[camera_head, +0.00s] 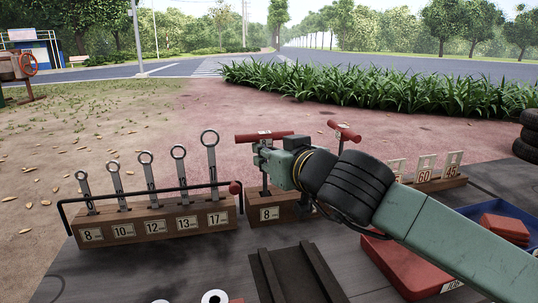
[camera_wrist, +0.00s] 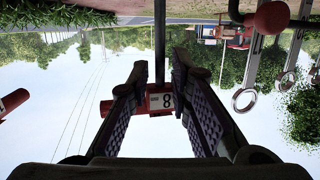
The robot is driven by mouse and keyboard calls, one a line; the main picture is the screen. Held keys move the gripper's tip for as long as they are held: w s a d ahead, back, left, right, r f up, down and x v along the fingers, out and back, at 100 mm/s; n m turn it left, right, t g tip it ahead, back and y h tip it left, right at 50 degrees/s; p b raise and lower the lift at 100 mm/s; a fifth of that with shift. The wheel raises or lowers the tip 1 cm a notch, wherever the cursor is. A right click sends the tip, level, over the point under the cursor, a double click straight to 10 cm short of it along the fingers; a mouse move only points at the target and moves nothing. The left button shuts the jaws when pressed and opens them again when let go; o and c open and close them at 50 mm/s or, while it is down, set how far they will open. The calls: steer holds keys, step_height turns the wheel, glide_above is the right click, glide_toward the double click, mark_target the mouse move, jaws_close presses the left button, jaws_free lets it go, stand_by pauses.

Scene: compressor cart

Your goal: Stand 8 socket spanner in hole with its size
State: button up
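The 8 socket spanner is a T-handle tool with a red crossbar (camera_head: 250,139) and a dark shaft. The crossbar carries a white 8 label, also seen in the wrist view (camera_wrist: 165,101). It is upright, its shaft reaching down toward a wooden block (camera_head: 269,214) labelled 8. I cannot tell whether it sits in a hole. My gripper (camera_head: 265,155) is at the spanner just under the crossbar. In the wrist view its fingers (camera_wrist: 153,80) are apart, with clear space either side of the thin shaft. The rest of the block is hidden behind my arm.
A second red T-handle (camera_head: 344,131) stands to the right. A wooden rack (camera_head: 160,228) with several ring spanners and a black rail is at left. Size plates (camera_head: 425,167) stand at right behind my arm. A red case (camera_head: 400,268) and a blue tray (camera_head: 500,208) are at right.

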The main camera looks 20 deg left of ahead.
steer(key=shift+o, duration=0.9)
steer(key=v, duration=1.2)
steer(key=shift+d, duration=0.1)
